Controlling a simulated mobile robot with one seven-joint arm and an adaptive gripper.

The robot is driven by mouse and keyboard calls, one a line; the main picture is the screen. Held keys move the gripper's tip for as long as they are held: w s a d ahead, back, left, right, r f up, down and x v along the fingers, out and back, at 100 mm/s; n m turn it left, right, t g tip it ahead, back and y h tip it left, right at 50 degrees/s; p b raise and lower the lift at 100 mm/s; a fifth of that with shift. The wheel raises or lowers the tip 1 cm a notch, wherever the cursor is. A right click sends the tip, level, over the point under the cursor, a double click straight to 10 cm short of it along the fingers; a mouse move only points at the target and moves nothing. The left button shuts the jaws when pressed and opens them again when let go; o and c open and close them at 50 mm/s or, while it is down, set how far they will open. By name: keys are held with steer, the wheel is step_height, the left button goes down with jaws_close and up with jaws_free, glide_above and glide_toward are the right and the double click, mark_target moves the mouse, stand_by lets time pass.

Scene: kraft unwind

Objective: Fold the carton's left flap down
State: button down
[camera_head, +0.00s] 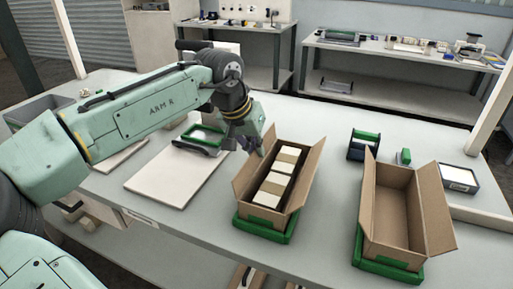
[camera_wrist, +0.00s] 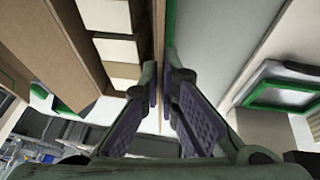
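The open brown carton (camera_head: 295,205) stands on a green base (camera_head: 262,229) in the head view, with several pale and tan blocks (camera_head: 276,184) inside. Its left flap (camera_head: 243,182) stands up and leans outward. My gripper (camera_head: 250,146) is at the far end of this flap. In the wrist view, my gripper (camera_wrist: 163,78) has its two fingers close together, one on each side of the flap's thin edge (camera_wrist: 160,30). I cannot tell whether both fingers touch the cardboard. The blocks (camera_wrist: 117,48) show to the left of the flap.
An empty open carton (camera_head: 400,208) stands on another green base (camera_head: 385,268) to the right. A white board (camera_head: 165,180) and a green-framed tray (camera_head: 203,137) lie to the left. Bare grey table lies between the cartons.

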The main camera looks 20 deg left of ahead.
mark_target(263, 159)
steer(key=shift+d, duration=0.1)
steer(key=y+b, duration=0.1)
steer(key=d+y+b, duration=0.1)
steer(key=y, duration=0.1)
steer(key=d+m+y+b, duration=0.1)
steer(key=y+b, duration=0.1)
steer(key=shift+d+f, duration=0.25)
steer(key=shift+f, duration=0.05)
steer(key=y+b, duration=0.1)
steer(key=d+m+y+b, duration=0.1)
steer(key=y+b, duration=0.1)
steer(key=shift+f+t+y, duration=0.3)
steer(key=shift+f, duration=0.05)
steer(key=shift+s+d+f+m+y+b, duration=0.15)
steer(key=shift+d+y+b, duration=0.1)
steer(key=shift+y+b, duration=0.45)
steer(key=shift+w+d+f+m+y+b, duration=0.1)
steer(key=shift+d+m+y+b, duration=0.1)
steer(key=shift+y+b, duration=0.5)
steer(key=shift+t, duration=0.3)
steer(key=c, duration=2.3)
jaws_free()
steer(key=shift+r, duration=0.1)
steer(key=o, duration=0.5)
steer(key=shift+c, duration=0.2)
